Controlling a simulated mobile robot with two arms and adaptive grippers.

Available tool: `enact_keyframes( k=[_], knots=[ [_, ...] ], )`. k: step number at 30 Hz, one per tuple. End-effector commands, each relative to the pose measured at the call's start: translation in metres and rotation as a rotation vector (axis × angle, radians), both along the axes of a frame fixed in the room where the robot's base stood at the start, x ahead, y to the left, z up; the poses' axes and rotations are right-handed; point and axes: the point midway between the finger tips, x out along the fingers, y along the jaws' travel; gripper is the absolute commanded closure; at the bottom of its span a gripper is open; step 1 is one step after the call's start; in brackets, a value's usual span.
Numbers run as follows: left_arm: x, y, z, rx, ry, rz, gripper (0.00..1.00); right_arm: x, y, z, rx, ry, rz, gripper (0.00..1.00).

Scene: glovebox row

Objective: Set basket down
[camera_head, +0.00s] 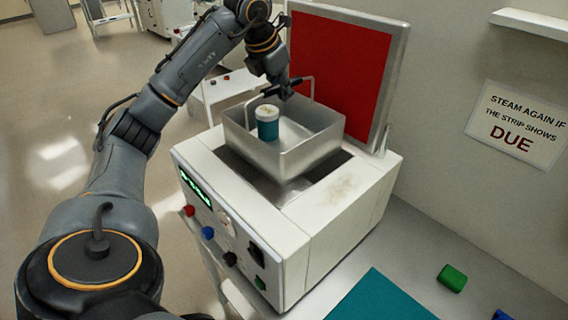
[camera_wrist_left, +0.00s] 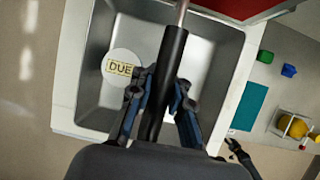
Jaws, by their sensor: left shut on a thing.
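A metal basket (camera_head: 310,158) with a thin upright handle is at the top opening of the white steam unit (camera_head: 330,240). The dark opening shows along its right side; I cannot tell whether its bottom touches anything. My left gripper (camera_head: 289,88) is shut on the handle's dark bar; in the left wrist view the gripper (camera_wrist_left: 160,95) has a finger on each side of it. A teal jar (camera_head: 267,128) with a whitish lid stands in the basket; its lid (camera_wrist_left: 120,68) reads "DUE". A dark shape low in the left wrist view may be my right gripper (camera_wrist_left: 238,150); its jaws are unclear.
The unit's red-lined lid (camera_head: 338,70) stands open behind the basket. A teal mat (camera_head: 380,300) and a green block (camera_head: 452,278) lie on the counter to the right. A wall sign (camera_head: 518,124) says to steam again if the strip shows DUE.

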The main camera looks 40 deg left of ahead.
Motion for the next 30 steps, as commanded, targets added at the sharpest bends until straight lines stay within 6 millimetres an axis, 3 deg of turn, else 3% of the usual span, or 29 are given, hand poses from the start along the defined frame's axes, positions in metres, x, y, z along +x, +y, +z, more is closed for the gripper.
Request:
enact_keyframes(
  k=[8, 19, 25, 30],
  knots=[
    [0.0, 0.0, -0.036, 0.0, -0.003, 0.001, 1.0, -0.006, -0.002, -0.028, -0.002, 0.01, 0.0, 0.6],
    [0.0, 0.0, -0.107, 0.001, -0.003, 0.0, 1.0, -0.004, -0.001, -0.08, -0.002, 0.006, 0.0, 0.6],
    [0.0, 0.0, -0.126, 0.0, -0.002, 0.001, 1.0, -0.003, -0.001, -0.087, -0.002, 0.005, 0.0, 0.6],
    [-0.001, 0.0, -0.155, 0.001, 0.001, 0.0, 1.0, -0.002, -0.001, -0.085, -0.002, 0.004, 0.0, 0.6]
  ],
)
